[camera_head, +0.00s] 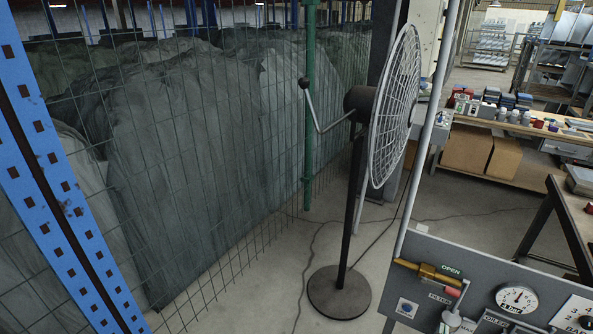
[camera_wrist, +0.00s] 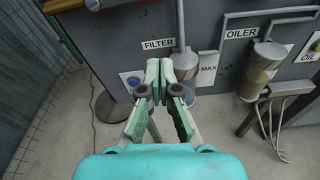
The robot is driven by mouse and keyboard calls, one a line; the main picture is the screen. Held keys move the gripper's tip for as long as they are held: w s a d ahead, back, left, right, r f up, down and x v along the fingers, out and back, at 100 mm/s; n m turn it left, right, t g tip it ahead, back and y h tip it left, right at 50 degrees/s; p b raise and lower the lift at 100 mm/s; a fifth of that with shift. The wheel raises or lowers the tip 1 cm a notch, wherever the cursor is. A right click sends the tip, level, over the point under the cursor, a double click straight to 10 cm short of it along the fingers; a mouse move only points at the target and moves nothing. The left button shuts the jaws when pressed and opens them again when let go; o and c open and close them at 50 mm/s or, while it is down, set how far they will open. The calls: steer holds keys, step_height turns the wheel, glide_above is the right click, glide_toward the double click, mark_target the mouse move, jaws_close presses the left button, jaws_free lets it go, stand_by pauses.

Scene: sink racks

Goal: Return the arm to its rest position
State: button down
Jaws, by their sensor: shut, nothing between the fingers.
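My gripper (camera_wrist: 158,72) shows in the wrist view, in front of a grey panel (camera_wrist: 110,45). Its two fingers meet at the tips, and nothing is between them. The tips appear close below the FILTER label (camera_wrist: 157,44) and left of the filter's metal bowl (camera_wrist: 185,64). I cannot tell whether they touch the panel. My arm and gripper do not show in the head view.
A mesh fence (camera_head: 225,150) stands left. A workbench (camera_head: 575,215) is at right. Floor around the fan is mostly clear.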

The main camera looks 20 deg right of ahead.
steer(key=s+a+f+m+t+y, duration=0.1)
steer(key=s+a+m+t+y, duration=0.3)
steer(key=a, duration=0.7)
steer(key=s+a+f+m+g+y, duration=0.1)
steer(key=s+a+m+y, duration=0.35)
steer(key=a, duration=0.75)
steer(key=s+a+r+m+y, duration=0.2)
steer(key=s+a+r+m, duration=0.3)
steer(key=s+m, duration=0.3)
steer(key=s+a+r+m+t+y, duration=0.1)
steer(key=s+a+r+m+y, duration=0.1)
steer(key=s+a+r+m, duration=0.3)
steer(key=s+r+m, duration=0.3)
steer(key=s, duration=0.2)
steer(key=shift+s+a+t, duration=0.15)
steer(key=shift+a+t, duration=0.15)
steer(key=shift+a, duration=0.1)
steer(key=shift+d, duration=0.1)
